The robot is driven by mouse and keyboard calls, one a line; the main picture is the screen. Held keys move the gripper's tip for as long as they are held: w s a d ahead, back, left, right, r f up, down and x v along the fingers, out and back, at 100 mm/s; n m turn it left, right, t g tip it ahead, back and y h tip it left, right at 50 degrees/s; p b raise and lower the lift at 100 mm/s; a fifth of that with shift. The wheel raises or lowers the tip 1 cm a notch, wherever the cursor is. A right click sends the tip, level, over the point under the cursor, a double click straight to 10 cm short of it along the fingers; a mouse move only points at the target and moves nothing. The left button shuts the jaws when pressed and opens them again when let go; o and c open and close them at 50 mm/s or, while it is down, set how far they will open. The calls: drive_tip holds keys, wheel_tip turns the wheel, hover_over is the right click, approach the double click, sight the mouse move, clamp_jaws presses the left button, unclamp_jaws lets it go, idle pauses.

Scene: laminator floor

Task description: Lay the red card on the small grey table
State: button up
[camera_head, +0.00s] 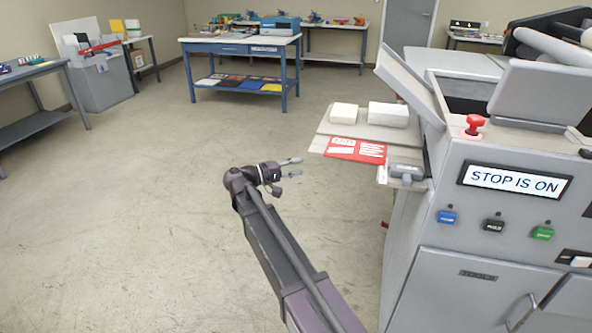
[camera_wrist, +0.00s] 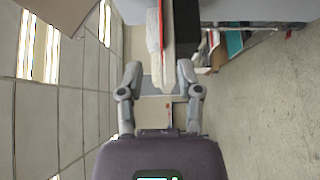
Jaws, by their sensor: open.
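The red card (camera_head: 356,150), with white print, lies flat on a light grey surface (camera_head: 318,143) that juts from the left side of the grey machine. Its near edge is at or slightly past the surface's edge. I cannot tell whether this surface is the small grey table. My gripper (camera_head: 298,170) is open and empty just left of the card, its fingers pointing right. In the wrist view, my open gripper (camera_wrist: 159,76) has one finger on each side of the line of the red card (camera_wrist: 167,25), seen edge-on ahead. Contact is not visible.
The machine (camera_head: 420,210) shows "STOP IS ON" and has a red knob (camera_head: 474,124). A blue workbench (camera_head: 238,41) stands farther back.

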sight(338, 158)
drive_tip(key=shift+d, duration=0.15)
drive_tip(key=x, duration=1.3)
drive_tip(key=shift+w+d, duration=0.1)
drive_tip(key=shift+d, duration=0.2)
clamp_jaws()
